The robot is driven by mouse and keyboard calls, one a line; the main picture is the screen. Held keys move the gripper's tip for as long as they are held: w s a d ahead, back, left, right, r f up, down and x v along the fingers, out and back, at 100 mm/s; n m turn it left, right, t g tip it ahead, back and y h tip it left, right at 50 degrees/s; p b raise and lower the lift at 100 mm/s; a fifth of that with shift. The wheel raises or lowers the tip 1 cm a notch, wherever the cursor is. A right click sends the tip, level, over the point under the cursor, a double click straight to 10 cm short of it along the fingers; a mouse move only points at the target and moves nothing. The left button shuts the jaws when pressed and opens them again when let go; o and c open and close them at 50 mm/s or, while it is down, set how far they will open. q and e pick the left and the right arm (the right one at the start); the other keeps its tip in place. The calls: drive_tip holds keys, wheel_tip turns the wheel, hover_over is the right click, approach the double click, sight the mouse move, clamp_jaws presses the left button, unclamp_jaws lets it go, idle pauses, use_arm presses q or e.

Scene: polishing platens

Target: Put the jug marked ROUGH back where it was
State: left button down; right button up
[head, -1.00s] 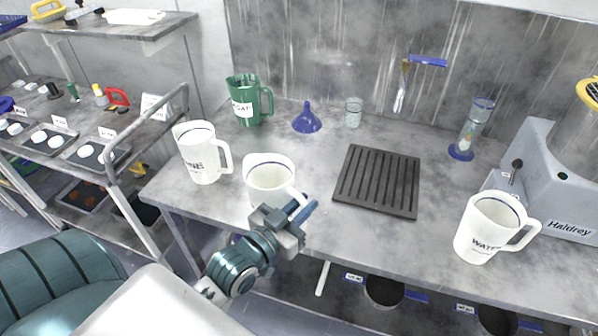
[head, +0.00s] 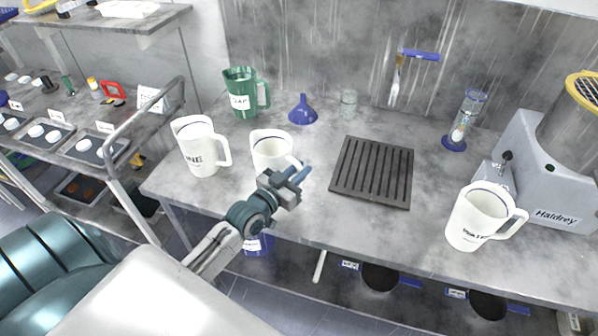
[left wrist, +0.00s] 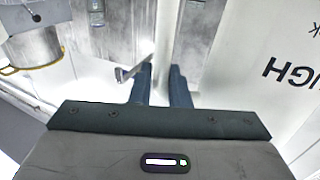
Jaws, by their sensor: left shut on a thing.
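The white jug (head: 271,150) in the head view stands upright between the white jug marked "INE" and the slotted dark mat. Its mark is not readable there; in the left wrist view the jug wall (left wrist: 290,90) shows "UGH" upside down. My left gripper (head: 298,174) is shut on this jug's handle, at its front right side. The handle also shows between the fingers in the left wrist view (left wrist: 160,82). The gripper hides the jug's lower part, so I cannot tell whether its base touches the table. My right gripper is not in view.
The jug marked "INE" (head: 198,148) stands close on the left. A green jug (head: 242,90), a blue funnel (head: 303,110) and a clear beaker (head: 349,103) stand behind. The slotted mat (head: 373,172) lies right, with a "WATER" jug (head: 478,218) and grey machine (head: 550,170) beyond.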

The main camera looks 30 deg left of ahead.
use_arm(q)
drive_tip(key=shift+r, duration=0.1)
drive_tip(key=c, duration=1.4)
unclamp_jaws()
drive_tip(key=shift+s+r, duration=0.1)
drive_tip(key=shift+s, duration=0.05)
drive_tip(key=s+p, duration=0.2)
drive_tip(key=s, duration=0.2)
drive_tip(key=s+a+p, duration=0.1)
drive_tip(key=s+p, duration=0.2)
drive_tip(key=s, duration=0.1)
drive_tip(key=s+p, duration=0.2)
drive_tip(key=s, duration=0.1)
drive_tip(key=shift+s+a, duration=0.35)
drive_tip(key=shift+s, duration=0.05)
